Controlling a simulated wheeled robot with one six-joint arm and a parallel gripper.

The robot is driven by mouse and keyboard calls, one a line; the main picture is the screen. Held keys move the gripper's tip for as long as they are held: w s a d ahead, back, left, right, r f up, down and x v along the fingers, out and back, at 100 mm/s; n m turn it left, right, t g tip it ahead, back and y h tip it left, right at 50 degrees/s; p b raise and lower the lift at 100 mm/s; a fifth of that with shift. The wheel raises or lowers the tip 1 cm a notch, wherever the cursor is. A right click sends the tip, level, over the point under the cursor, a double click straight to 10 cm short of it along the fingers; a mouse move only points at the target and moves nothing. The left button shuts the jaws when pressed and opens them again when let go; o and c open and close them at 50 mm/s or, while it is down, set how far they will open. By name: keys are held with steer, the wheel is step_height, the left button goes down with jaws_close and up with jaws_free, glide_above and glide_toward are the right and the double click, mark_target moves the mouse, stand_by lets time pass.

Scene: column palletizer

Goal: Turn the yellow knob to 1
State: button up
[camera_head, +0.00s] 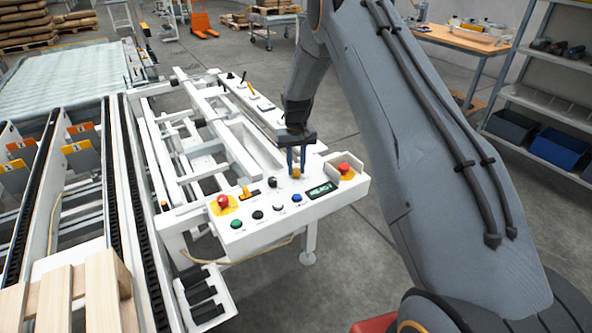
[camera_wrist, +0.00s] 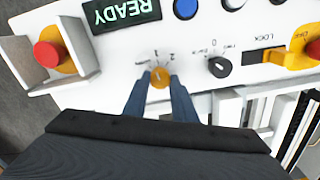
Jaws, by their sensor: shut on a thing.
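The yellow knob (camera_wrist: 159,78) is on the white control panel (camera_head: 250,225), with a dial marked 1 and 2 around it in the wrist view. My gripper (camera_wrist: 160,92) reaches down over the panel with its two blue fingers on either side of the knob, shut on it. The head view also shows my gripper (camera_head: 296,160) at the yellow knob (camera_head: 296,173). The fingers hide part of the dial, and I cannot tell exactly which mark the knob points at.
A black knob (camera_wrist: 219,67) sits right of the yellow one in the wrist view. A READY display (camera_wrist: 120,12) and a guarded red stop button (camera_wrist: 47,54) are close by. Another red button (camera_head: 223,201) and several coloured buttons line the panel.

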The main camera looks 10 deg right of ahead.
mark_target(296, 169)
steer(key=shift+m+b, duration=0.5)
steer(key=shift+m, duration=0.7)
steer(key=o, duration=1)
steer(key=shift+o, duration=0.2)
step_height(296, 169, up, 7)
steer(key=shift+b, duration=1)
steer(key=shift+r, duration=0.4)
